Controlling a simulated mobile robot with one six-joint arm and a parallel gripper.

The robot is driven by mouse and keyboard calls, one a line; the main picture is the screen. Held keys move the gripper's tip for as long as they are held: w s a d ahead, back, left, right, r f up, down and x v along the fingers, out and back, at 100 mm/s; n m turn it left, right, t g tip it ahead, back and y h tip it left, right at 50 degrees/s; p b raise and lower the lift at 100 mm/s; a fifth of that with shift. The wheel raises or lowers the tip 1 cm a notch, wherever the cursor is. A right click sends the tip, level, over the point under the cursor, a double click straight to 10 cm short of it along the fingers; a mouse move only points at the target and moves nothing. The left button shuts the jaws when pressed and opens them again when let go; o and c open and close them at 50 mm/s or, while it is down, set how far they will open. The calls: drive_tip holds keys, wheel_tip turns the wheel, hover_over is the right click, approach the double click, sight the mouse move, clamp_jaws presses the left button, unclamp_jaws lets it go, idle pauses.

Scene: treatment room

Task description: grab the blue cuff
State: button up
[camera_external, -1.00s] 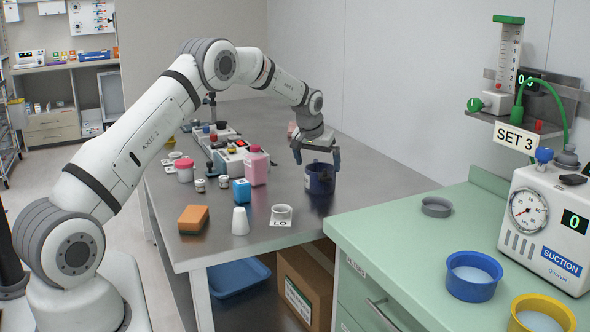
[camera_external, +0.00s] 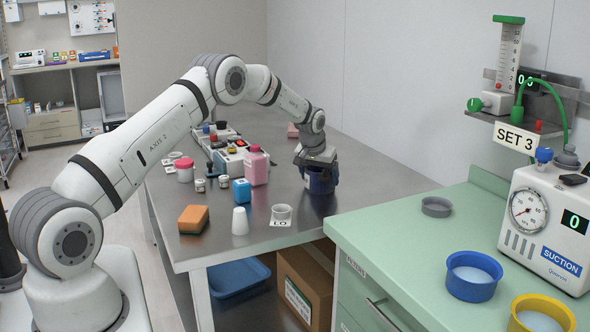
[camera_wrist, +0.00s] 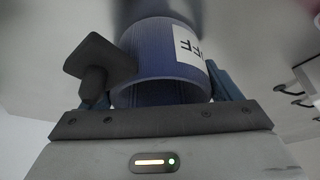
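The blue cuff (camera_external: 319,184) is a dark blue open cylinder standing upright on the steel table. In the wrist view the cuff (camera_wrist: 165,65) fills the middle, with a white label ending in "FF" on its side. My gripper (camera_external: 319,172) is down over the cuff, with its fingers at either side of it. In the wrist view a blue finger shows close by the cuff's right side. A dark block stands out at the cuff's left. Whether both fingers press on the cuff cannot be made out.

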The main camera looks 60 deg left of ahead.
drive_tip(key=c, duration=0.4)
